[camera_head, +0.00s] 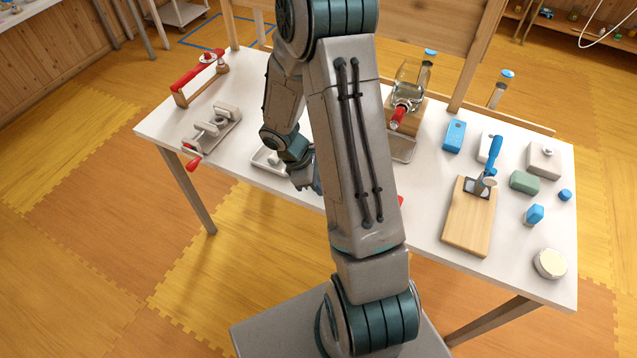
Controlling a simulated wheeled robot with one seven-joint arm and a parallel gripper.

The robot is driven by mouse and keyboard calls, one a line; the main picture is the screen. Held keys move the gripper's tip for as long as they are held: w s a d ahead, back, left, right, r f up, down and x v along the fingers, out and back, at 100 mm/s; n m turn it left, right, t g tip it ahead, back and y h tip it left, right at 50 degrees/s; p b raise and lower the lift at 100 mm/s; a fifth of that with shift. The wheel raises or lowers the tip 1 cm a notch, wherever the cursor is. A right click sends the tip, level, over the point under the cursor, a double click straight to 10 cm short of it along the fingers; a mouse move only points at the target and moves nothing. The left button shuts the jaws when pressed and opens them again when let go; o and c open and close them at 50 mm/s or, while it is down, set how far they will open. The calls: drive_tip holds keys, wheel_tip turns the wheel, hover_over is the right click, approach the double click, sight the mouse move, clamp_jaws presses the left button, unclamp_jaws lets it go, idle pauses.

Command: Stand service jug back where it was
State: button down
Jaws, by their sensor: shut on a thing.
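My gripper (306,182) is low over the front part of the white table, left of my upright arm link. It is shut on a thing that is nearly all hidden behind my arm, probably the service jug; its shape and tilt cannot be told. A glass jar (408,88) with a red tap (398,115) stands on a wooden stand at the back of the table. A grey drip tray (402,150) lies in front of it, partly behind my arm. A pale shallow tray (268,160) sits just left of my gripper.
A grey device with a red handle (212,128) and a red-topped wooden frame (200,78) stand at the left. A wooden board (468,225) with a blue-handled tool (490,165), several small blocks and a round white tub (550,263) fill the right.

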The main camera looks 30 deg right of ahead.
drive_tip(key=c, duration=1.4)
unclamp_jaws()
drive_tip(key=shift+o, duration=0.2)
drive_tip(key=p+v, duration=0.5)
drive_tip(key=v, duration=0.3)
drive_tip(key=shift+p, duration=0.4)
drive_tip(key=b+v, duration=0.2)
drive_tip(key=v, duration=1.1)
drive_tip(key=shift+r, duration=0.35)
drive_tip(key=shift+a, duration=0.1)
